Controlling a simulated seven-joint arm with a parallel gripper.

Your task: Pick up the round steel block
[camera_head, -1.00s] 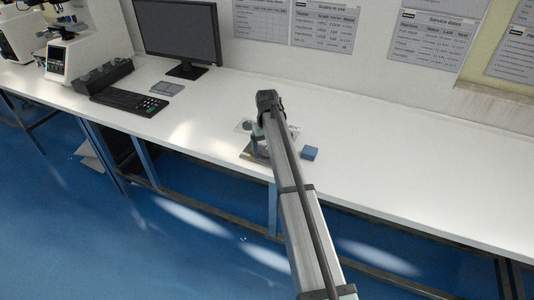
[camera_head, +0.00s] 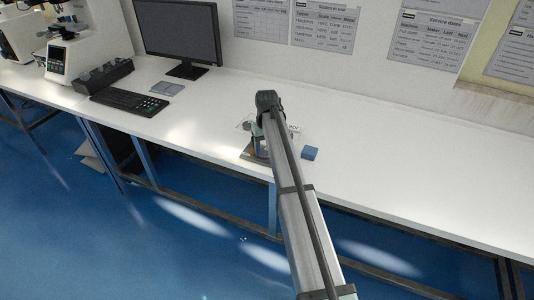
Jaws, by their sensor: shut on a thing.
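My arm reaches over the white bench, and its wrist hides much of the work spot. My gripper (camera_head: 259,143) points down beside the arm, over a small grey plate (camera_head: 250,157) near the bench's front edge. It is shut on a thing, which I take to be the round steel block. The block is too small and too covered by the gripper and arm to make out clearly. I cannot tell how far above the plate it is.
A blue block (camera_head: 310,153) lies just right of my arm. A keyboard (camera_head: 130,101), a monitor (camera_head: 178,32), a grey pad (camera_head: 166,88) and a tester (camera_head: 70,55) stand at the left. The bench (camera_head: 410,165) is clear on the right.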

